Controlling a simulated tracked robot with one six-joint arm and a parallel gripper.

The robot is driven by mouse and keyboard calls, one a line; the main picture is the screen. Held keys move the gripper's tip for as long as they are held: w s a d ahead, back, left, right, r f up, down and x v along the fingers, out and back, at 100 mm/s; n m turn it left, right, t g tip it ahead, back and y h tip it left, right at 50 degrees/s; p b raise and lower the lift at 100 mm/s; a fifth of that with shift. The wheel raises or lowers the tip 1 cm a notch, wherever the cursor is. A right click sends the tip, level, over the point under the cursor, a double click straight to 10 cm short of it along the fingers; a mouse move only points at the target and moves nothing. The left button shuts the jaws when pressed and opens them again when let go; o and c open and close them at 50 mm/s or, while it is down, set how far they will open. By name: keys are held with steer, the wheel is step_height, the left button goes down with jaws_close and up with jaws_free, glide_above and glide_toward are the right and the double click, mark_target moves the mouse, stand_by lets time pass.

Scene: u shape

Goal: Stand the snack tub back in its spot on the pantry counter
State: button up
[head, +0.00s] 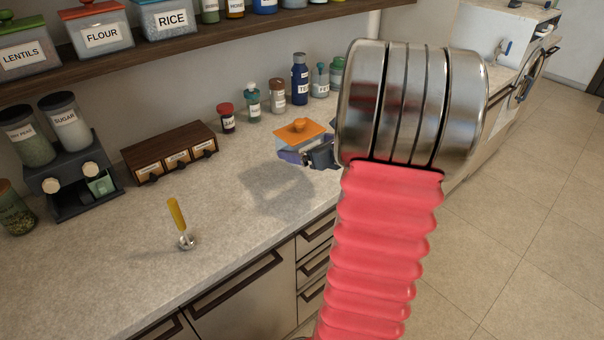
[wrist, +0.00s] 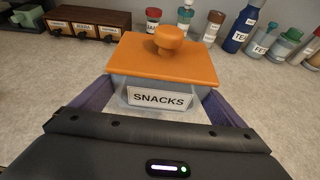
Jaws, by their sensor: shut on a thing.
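The snack tub (wrist: 160,82) has an orange lid with a round knob and a white label reading SNACKS. In the wrist view it sits upright between the two purple fingers of my gripper (wrist: 160,105), which are shut on its sides. In the head view the tub's orange lid (head: 299,131) shows over the counter (head: 240,230), towards the back right. My gripper (head: 303,157) is partly hidden there behind my own arm. I cannot tell whether the tub's base touches the counter.
Jars and bottles, including a blue bottle (head: 300,78), line the wall behind the tub. A wooden drawer box (head: 170,152) and a two-jar dispenser (head: 70,165) stand to the left. A yellow-handled utensil (head: 179,225) stands nearer the front. The counter between is clear.

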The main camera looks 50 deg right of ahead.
glide_above(304, 179)
step_height(304, 179, down, 5)
steer(key=shift+f, duration=0.1)
steer(key=shift+f, duration=1.85)
steer(key=o, duration=0.8)
steer(key=shift+f, duration=0.1)
steer(key=v, duration=1.2)
